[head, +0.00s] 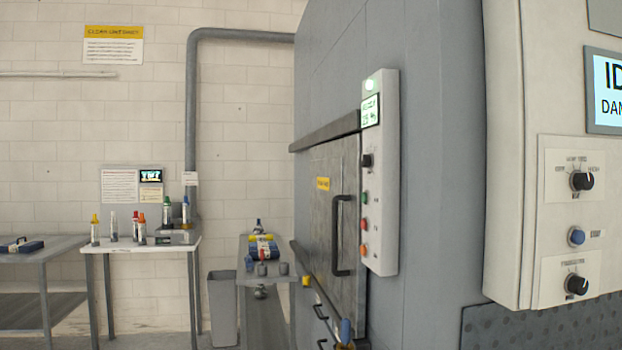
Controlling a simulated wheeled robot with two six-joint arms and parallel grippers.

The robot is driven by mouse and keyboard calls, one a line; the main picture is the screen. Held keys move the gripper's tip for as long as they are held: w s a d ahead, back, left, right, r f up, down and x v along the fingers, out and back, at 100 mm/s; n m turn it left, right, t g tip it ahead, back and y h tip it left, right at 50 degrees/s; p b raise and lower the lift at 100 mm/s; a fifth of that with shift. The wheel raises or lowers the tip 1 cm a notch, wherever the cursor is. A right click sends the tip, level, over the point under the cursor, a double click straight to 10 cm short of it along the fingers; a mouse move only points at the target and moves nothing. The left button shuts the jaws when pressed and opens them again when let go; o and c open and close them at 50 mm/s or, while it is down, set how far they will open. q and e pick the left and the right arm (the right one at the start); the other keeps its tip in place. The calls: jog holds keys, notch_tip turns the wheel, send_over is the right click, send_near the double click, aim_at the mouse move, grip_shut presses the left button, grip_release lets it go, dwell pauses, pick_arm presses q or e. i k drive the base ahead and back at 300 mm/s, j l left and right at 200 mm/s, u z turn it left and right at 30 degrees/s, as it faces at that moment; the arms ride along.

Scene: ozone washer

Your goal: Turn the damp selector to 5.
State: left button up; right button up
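A beige control box (505,150) stands at the right edge, close to me. Its screen (606,92) is cut off by the frame and shows "ID" and "DAM". Below the screen is an upper black knob (582,181) with a white pointer mark, on a white plate with small labels. Under it are a blue button (576,236) and a lower black knob (577,284) on its own plate. The small labels are too blurred to tell which knob is the damp selector or what it is set to. Neither of my grippers is in view.
A grey cabinet has a metal door (335,190) and a narrow panel (380,200) with a knob and buttons. A white table (130,248) with several bottles, a grey bin (222,305) and a bench (262,275) stand left. Blue and yellow items show at bottom centre.

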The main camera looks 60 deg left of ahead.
aim_at(367, 161)
jog(key=u, duration=1.4)
